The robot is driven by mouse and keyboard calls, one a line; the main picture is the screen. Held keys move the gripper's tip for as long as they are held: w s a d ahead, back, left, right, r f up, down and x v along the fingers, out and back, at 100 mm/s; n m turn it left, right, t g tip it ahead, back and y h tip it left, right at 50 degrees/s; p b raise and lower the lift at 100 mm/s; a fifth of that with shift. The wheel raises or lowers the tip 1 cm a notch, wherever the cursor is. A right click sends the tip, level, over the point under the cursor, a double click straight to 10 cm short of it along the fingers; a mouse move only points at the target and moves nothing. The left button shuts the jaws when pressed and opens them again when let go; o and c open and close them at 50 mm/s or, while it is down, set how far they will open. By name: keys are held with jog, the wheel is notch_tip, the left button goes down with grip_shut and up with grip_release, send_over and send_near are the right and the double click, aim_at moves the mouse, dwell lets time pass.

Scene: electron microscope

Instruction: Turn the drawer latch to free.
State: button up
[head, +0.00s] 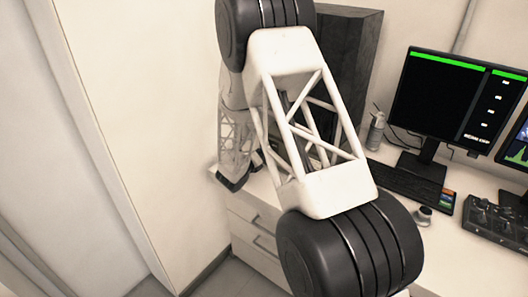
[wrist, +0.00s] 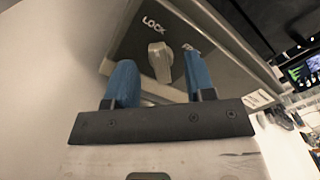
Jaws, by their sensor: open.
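The drawer latch (wrist: 160,62) is a small pale knob on a dark plate in the wrist view. Its narrow end points up towards the word LOCK on the plate. A second label to the right is partly hidden behind my right finger; only its first letter or so shows. My gripper (wrist: 158,78) is open, with one blue finger to the left of the latch and one to the right. Gaps show between the knob and both fingers in the picture; whether the fingertips reach its depth I cannot tell. In the head view the latch is not visible.
In the head view my arm covers the middle. White drawers (head: 250,232) stand below the desk. A monitor (head: 455,100), a keyboard (head: 405,185), a spray bottle (head: 376,130) and a control panel (head: 492,222) are to the right. A pale wall is close on the left.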

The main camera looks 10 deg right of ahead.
jog(key=shift+w+d, duration=0.45)
jog(key=shift+d, duration=0.05)
jog(key=c, duration=0.8)
jog(key=shift+c, duration=0.3)
